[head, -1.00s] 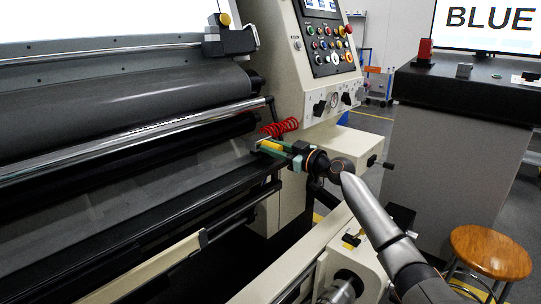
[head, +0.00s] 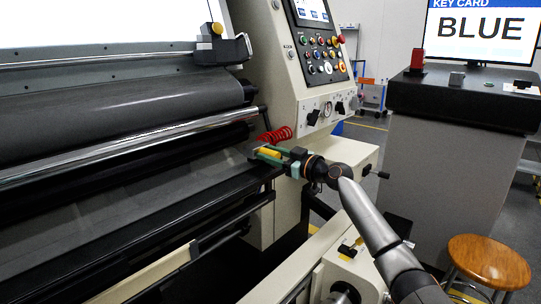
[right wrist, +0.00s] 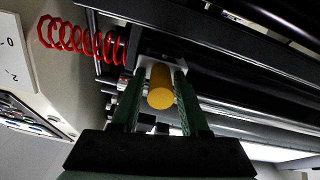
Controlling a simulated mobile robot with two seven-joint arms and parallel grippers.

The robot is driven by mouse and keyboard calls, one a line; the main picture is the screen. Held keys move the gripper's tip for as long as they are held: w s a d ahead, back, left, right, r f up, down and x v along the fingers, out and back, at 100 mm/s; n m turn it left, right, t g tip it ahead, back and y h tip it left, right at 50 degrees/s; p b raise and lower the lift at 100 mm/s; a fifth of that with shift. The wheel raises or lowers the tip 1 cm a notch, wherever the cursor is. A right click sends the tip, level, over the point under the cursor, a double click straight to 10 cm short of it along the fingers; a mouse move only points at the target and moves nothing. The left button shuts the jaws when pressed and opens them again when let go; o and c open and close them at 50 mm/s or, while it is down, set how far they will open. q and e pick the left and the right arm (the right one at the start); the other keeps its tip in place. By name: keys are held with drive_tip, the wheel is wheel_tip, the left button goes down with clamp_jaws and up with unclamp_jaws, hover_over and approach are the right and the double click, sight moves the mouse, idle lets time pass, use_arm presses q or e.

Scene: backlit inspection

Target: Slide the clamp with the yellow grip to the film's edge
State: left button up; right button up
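The clamp with the yellow grip (head: 269,153) sits at the right end of the dark rail of the machine, just below the red coiled hose. In the right wrist view its yellow grip (right wrist: 160,88) is a short cylinder pointing at the camera, with a pale block behind it. My right gripper (head: 264,153) has its green fingers on both sides of the grip. A narrow gap seems to show on each side in the right wrist view (right wrist: 160,90), so the fingers look open around it. The film (head: 105,185) is a grey sheet to the left. My left gripper is out of view.
A red coiled hose (head: 274,135) hangs close above the clamp. A chrome roller (head: 120,152) crosses above the film. Another clamp with a yellow knob (head: 217,29) sits on the upper rail. A control panel (head: 320,50) stands at the right. A screen (head: 480,30) reads BLUE.

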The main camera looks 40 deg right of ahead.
drive_tip(key=shift+s+f, duration=0.1)
drive_tip(key=shift+s, duration=0.6)
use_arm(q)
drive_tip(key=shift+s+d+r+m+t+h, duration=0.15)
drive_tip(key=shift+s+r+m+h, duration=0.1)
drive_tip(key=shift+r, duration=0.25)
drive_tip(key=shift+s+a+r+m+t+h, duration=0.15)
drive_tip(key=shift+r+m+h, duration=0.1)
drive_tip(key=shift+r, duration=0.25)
use_arm(e)
drive_tip(key=s+d, duration=0.1)
drive_tip(key=s, duration=1)
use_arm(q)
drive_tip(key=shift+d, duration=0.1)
